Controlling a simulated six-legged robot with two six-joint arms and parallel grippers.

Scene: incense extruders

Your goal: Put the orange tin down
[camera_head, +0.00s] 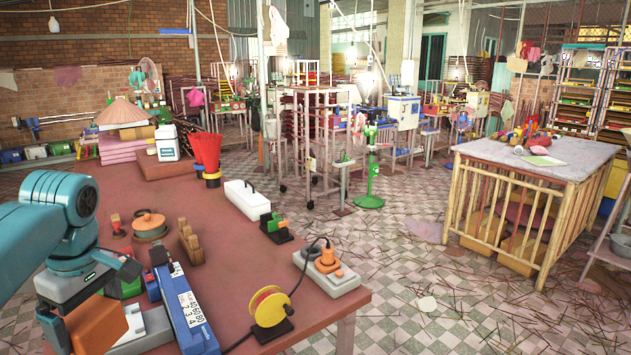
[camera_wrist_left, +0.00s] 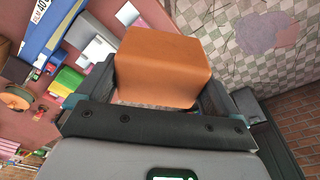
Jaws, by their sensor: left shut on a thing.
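The orange tin (camera_head: 97,327) is a plain box-shaped block at the lower left of the head view. It also fills the middle of the left wrist view (camera_wrist_left: 160,68), between the two dark fingers. My left gripper (camera_head: 82,312) is shut on it, near the left front part of the reddish table (camera_head: 225,255). I cannot tell whether the tin's underside touches the table; its lower part is cut off in the head view. My right gripper is not in view.
Close to the tin are a grey-white block (camera_head: 148,332), a blue device with numbers (camera_head: 182,312) and a yellow reel (camera_head: 269,308). A white power box (camera_head: 332,273) lies near the right edge. Bare tabletop shows around the middle, left of the white case (camera_head: 247,200).

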